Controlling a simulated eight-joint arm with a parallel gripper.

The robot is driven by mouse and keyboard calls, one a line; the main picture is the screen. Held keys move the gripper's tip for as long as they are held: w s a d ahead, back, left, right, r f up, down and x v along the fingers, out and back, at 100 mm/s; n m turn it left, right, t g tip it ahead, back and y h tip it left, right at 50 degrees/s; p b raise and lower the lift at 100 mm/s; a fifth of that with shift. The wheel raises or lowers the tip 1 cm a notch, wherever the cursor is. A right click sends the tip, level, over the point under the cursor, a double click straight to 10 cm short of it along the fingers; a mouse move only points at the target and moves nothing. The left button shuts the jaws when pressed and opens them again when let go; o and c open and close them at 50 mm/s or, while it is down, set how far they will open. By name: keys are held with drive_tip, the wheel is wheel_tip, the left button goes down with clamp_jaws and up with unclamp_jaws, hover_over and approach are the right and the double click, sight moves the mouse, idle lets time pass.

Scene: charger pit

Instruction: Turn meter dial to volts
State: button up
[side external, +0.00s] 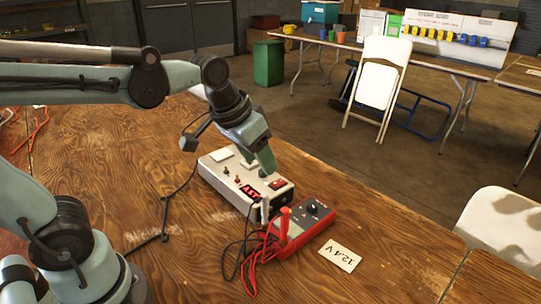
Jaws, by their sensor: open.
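The meter (322,222) is a red box with a dark face, lying on the wooden table. Its dark round dial (313,209) is on the top face toward the far side; which mark it points to is too small to read. A red probe (284,225) stands upright by the meter's left part, and red and black leads lie in front of it. My gripper (266,172) is open, pointing down over the cream box behind and left of the meter. It is apart from the dial. Its fingertips are small, and I cannot tell whether they touch the box.
The cream box (222,176) has switches and a red lit display, and stands close beside the meter. A card (338,255) reading 12.4 V lies right of the meter. Bare table (400,240) lies right. White chairs (380,72) and another table stand beyond.

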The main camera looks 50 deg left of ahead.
drive_tip(key=w+d+g, duration=0.3)
drive_tip(key=w, duration=0.4)
drive_tip(key=g, duration=0.2)
approach(312, 205)
wheel_tip(312, 205, down, 8)
drive_tip(key=shift+d+f, duration=0.1)
drive_tip(key=shift+f, duration=0.05)
idle(0.3)
clamp_jaws()
